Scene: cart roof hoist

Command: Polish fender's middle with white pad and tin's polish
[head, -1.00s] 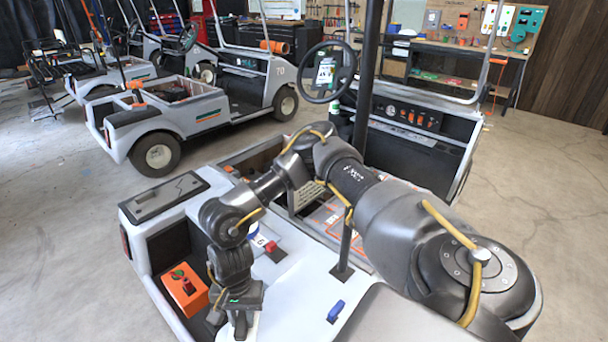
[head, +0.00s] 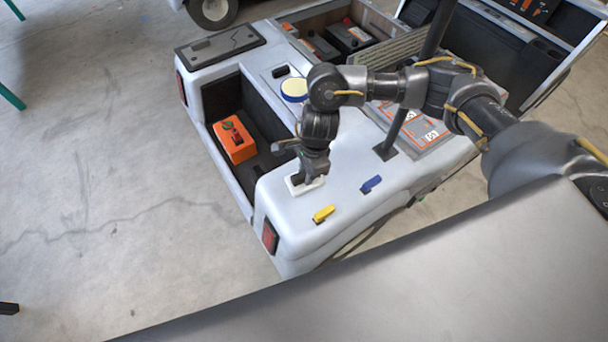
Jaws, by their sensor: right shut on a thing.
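The white pad (head: 304,185) is in my right gripper (head: 307,178), whose fingers are shut on it from above. The pad lies flat on or just above the pale fender (head: 335,202) of the near cart; I cannot tell whether it touches. The tin (head: 294,88) is round, with a yellow top and a blue rim, and stands on the cart body beyond the gripper, beside my forearm. My left gripper is not in view.
A blue clip (head: 371,184) and a yellow clip (head: 324,213) lie on the fender near the pad. A dark post (head: 410,85) rises to the right. An orange box (head: 234,139) sits in the open compartment on the left.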

